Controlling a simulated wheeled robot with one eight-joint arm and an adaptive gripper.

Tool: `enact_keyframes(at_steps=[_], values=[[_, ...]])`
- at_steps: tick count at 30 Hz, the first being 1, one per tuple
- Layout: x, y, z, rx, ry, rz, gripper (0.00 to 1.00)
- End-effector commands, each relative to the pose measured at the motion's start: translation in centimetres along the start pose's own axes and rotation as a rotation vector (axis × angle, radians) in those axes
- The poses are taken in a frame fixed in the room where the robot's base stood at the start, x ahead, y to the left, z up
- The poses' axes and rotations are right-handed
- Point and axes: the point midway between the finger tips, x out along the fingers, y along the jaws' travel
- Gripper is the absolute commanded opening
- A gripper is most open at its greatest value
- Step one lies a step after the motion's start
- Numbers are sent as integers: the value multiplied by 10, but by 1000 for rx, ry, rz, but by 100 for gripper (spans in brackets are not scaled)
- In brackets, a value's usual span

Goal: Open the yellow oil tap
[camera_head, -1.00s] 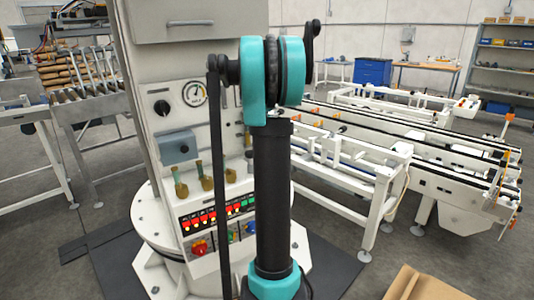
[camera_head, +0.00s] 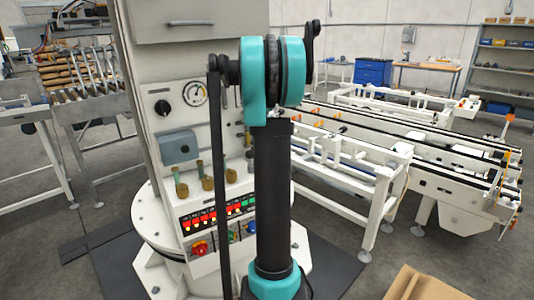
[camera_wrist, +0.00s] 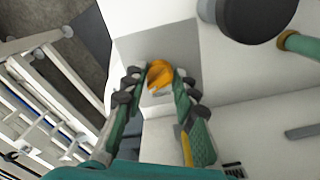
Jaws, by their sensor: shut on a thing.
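The yellow-orange tap (camera_wrist: 159,75) shows in the wrist view as a small rounded handle against a pale grey panel face. My gripper (camera_wrist: 160,82) is shut on it, with one green and black finger on each side. Part of the tap's body is hidden by shadow and the fingers. In the head view my arm's dark links and teal joints stand in front of the machine column, so the gripper and the tap cannot be made out there.
The white column (camera_head: 150,60) carries a gauge (camera_head: 194,93), several brass valves (camera_head: 206,186) and a row of lit buttons. In the wrist view a large black round part (camera_wrist: 255,18) and a green pipe with an orange end (camera_wrist: 298,45) lie close at upper right. Conveyors (camera_head: 345,180) stand to the right.

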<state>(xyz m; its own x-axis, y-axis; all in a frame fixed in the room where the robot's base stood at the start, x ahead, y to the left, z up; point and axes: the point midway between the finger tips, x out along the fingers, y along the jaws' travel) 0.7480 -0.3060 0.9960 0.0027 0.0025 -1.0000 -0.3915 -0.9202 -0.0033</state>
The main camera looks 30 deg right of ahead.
Motion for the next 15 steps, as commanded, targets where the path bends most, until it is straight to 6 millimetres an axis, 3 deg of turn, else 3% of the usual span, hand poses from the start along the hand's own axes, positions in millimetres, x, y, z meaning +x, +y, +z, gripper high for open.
enact_keyframes(at_steps=[15], values=[[0,6,-2,400,5,7,0]])
